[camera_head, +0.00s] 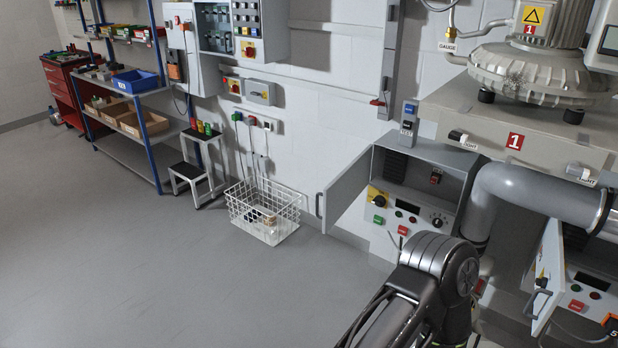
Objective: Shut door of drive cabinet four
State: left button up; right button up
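Two grey cabinets stand open, and I cannot read a number four on either. The nearer-to-middle cabinet (452,174) has its door (347,188) swung out to the left, with a handle on the door's free edge. Inside are a yellow-plated black knob, green and red buttons and a small display. The second cabinet (590,286), at the lower right, also has its door (546,272) open and is partly cut off. One of my dark arms rises from the bottom edge, in front of the first cabinet's lower right. Neither gripper's fingers show.
A thick grey pipe (540,194) runs between the cabinets, below a blower (530,72) on a bench marked 1. A white wire basket (262,212) stands by the wall. A step stool (196,172) and blue shelving (150,118) are further left. The floor at left is clear.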

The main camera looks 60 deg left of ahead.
aim_at(341, 192)
jog(key=k+j, duration=0.15)
jog(key=j, duration=0.35)
jog(key=k+j+u, duration=0.1)
jog(key=j, duration=0.4)
jog(key=k+j, duration=0.15)
jog(key=j, duration=0.35)
jog(key=k+j, duration=0.15)
jog(key=j, duration=0.35)
jog(key=k+j+u, duration=0.1)
jog(key=j, duration=0.4)
jog(key=k+j, duration=0.15)
jog(key=j, duration=0.35)
jog(key=k+j+u, duration=0.1)
jog(key=j, duration=0.45)
jog(key=k+j, duration=0.1)
jog(key=j, duration=0.4)
